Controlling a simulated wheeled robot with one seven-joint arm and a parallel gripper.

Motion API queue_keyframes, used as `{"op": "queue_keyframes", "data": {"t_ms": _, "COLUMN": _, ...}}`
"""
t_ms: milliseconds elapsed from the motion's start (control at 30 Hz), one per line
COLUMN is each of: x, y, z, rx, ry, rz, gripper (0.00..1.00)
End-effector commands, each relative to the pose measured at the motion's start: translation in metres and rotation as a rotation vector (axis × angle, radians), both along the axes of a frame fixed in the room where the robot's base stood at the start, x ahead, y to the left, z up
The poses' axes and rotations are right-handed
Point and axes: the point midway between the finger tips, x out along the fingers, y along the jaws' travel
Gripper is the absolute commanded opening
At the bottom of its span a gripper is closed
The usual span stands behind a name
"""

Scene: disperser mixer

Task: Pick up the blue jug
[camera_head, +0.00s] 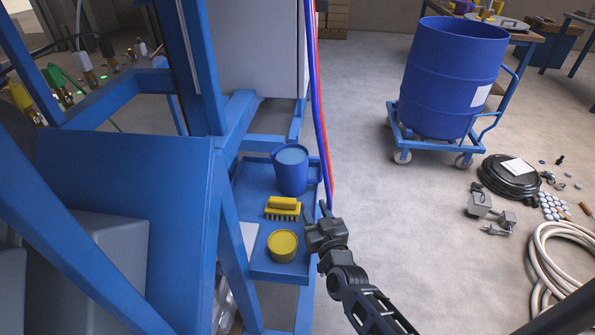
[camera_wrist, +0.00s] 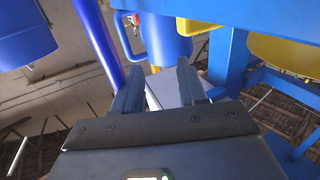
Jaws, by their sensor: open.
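The blue jug (camera_head: 291,174) stands upright at the far end of a blue tray shelf (camera_head: 247,206), with its handle on the right side. A lighter blue surface shows inside its open top. My gripper (camera_head: 316,210) is open and empty at the shelf's right edge, nearer to the camera than the jug and apart from it. In the wrist view the two fingers (camera_wrist: 160,82) stand spread, with what looks like the jug (camera_wrist: 170,42) and its handle beyond them. The jug is partly cut off at the top there.
A yellow brush (camera_head: 283,208) and a yellow tub (camera_head: 282,245) stand on the shelf nearer than the jug. Red and blue hoses (camera_head: 318,110) hang just right of the jug. Blue frame posts (camera_head: 204,70) rise at left. A blue drum (camera_head: 452,80) stands on a cart; the floor between is clear.

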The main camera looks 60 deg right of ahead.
Motion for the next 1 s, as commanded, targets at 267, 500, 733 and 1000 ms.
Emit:
{"op": "queue_keyframes", "data": {"t_ms": 267, "x": 0.016, "y": -0.082, "z": 0.010, "rx": -0.023, "ry": -0.014, "rz": -0.125, "gripper": 0.42}}
{"op": "queue_keyframes", "data": {"t_ms": 500, "x": 0.025, "y": -0.105, "z": 0.011, "rx": -0.029, "ry": -0.015, "rz": -0.145, "gripper": 0.42}}
{"op": "queue_keyframes", "data": {"t_ms": 733, "x": 0.038, "y": -0.124, "z": 0.012, "rx": -0.027, "ry": -0.016, "rz": -0.145, "gripper": 0.42}}
{"op": "queue_keyframes", "data": {"t_ms": 1000, "x": 0.058, "y": -0.154, "z": 0.012, "rx": -0.027, "ry": -0.015, "rz": -0.144, "gripper": 0.42}}
